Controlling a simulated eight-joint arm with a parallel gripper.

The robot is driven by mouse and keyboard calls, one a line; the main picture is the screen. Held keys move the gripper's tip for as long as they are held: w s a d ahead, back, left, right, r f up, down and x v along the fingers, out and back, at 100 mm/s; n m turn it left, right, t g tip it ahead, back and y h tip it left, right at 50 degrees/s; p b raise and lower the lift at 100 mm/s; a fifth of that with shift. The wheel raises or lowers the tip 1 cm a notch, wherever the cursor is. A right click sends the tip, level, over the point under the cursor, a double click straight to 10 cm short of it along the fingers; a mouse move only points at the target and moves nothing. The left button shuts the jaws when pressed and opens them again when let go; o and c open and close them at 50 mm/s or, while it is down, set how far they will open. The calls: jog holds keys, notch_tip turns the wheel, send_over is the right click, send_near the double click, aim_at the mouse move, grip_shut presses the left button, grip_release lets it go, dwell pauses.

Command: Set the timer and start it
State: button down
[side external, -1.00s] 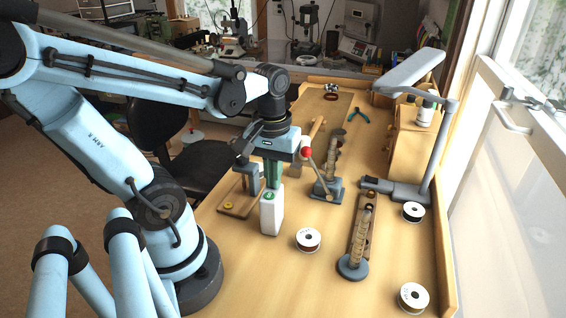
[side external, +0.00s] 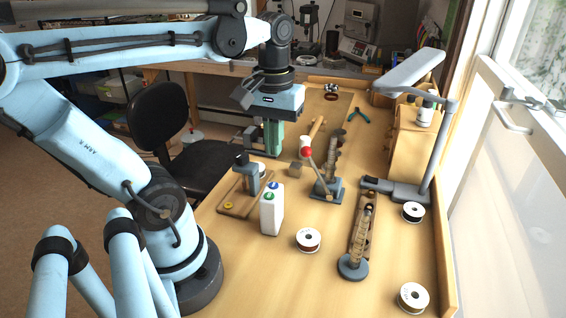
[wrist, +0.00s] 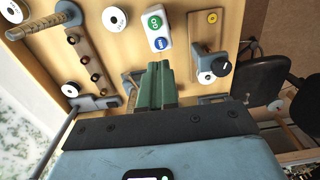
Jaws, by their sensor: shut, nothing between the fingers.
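The timer looks to be the white upright box (side external: 271,212) standing on the bench, with a green button and a blue button on its top face. In the wrist view the box (wrist: 158,33) is just beyond my fingertips, with the green button (wrist: 155,22) farther off and the blue button (wrist: 163,43) nearer. My gripper (side external: 273,152) has green fingers and is above and behind the box, clear of it. In the wrist view my gripper (wrist: 157,66) shows its two fingers together, empty.
A wooden board with a small clamp device (side external: 250,172) stands left of the box. A spool (side external: 308,240) lies to its right. A lever stand with a red knob (side external: 327,188) and a grey lamp (side external: 408,190) stand farther right. Bare bench lies in front of the box.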

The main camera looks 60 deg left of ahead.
dwell(0.4)
notch_tip(320, 180, up, 7)
send_over(268, 195)
jog(key=shift+f, duration=0.15)
jog(key=shift+f, duration=0.1)
notch_tip(268, 195, down, 14)
jog(key=shift+r, duration=0.1)
dwell(0.9)
dwell(0.3)
jog(key=shift+f, duration=0.95)
jog(key=shift+r, duration=0.1)
notch_tip(268, 195, up, 9)
jog(key=shift+w, duration=0.2)
